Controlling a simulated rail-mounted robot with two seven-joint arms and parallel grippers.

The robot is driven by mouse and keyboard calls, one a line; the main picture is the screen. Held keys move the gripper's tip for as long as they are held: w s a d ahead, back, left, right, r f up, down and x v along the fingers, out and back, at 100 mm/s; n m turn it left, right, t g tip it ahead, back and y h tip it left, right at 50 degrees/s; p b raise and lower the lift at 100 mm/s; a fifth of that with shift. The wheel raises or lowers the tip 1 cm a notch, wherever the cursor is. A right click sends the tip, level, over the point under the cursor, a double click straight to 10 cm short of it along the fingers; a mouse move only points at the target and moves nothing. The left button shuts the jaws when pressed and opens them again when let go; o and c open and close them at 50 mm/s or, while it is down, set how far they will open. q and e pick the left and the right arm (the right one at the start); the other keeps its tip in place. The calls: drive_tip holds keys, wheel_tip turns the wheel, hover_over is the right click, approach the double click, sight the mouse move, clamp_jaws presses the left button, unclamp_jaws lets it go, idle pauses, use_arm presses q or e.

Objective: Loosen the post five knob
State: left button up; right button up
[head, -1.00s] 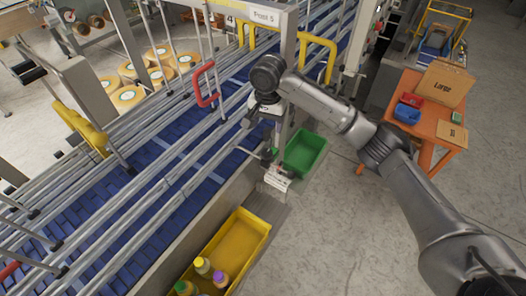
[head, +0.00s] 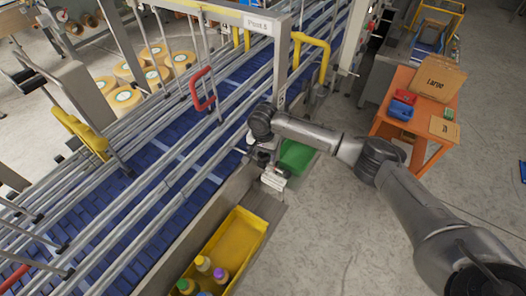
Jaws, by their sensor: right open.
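The post five sign (head: 258,24), a white plate, is on the frame at the top of the head view. Its upright post (head: 282,60) runs down beside the conveyor rails towards my right wrist. My right gripper (head: 254,150) points down at the conveyor's near edge, low by the post. It is open, and its fingers are small and partly hidden by my wrist. I cannot make out the post five knob clearly; the gripper and wrist cover that spot. A pale bracket (head: 274,180) sits just below the gripper. My left gripper is not in view.
A green bin (head: 297,155) is partly behind my right forearm. A yellow tray (head: 238,240) with several bottles lies along the conveyor. Rails and a red handle (head: 202,88) stand left. An orange table (head: 408,128) with boxes stands right. Floor between is clear.

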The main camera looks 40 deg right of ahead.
drive_tip(key=c, duration=0.9)
drive_tip(key=shift+c, duration=0.2)
